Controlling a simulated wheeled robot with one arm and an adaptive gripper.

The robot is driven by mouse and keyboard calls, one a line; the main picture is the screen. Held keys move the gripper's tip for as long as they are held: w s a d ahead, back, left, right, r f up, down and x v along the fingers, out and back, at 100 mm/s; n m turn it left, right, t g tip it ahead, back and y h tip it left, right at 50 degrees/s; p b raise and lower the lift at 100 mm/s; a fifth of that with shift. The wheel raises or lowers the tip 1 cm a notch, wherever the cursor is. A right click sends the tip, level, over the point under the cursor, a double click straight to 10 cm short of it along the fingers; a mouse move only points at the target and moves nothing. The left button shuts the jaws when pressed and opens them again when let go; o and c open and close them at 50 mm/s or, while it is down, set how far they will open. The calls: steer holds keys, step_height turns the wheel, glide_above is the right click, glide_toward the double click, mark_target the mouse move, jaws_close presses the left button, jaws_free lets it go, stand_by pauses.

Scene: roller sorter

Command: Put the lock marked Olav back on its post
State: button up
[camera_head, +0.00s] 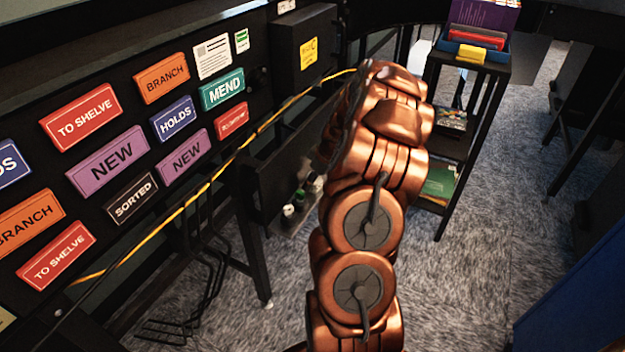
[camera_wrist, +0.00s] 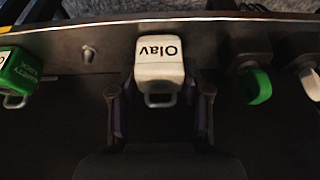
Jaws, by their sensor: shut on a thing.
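The lock marked Olav (camera_wrist: 160,62) is a pale, boxy padlock in the wrist view, with its lettering upside down. My gripper (camera_wrist: 160,90) is shut on it, one dark finger on each side. The lock lies in front of a dark rail (camera_wrist: 215,38) with a metal edge; whether they touch is unclear. A bare post (camera_wrist: 89,52) sticks out of this rail to the left of the lock. In the head view my copper arm is in front, and neither the gripper nor the lock can be made out.
A green lock (camera_wrist: 16,72) hangs left of the bare post. A green-ended piece (camera_wrist: 256,85) and a white one (camera_wrist: 311,82) hang at the right. In the head view, a panel of coloured labels (camera_head: 107,161) and a yellow cable (camera_head: 200,192) run along the left.

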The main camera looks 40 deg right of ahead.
steer(key=shift+f, duration=0.15)
steer(key=o, duration=1.3)
steer(key=shift+o, duration=0.2)
steer(key=v, duration=1.2)
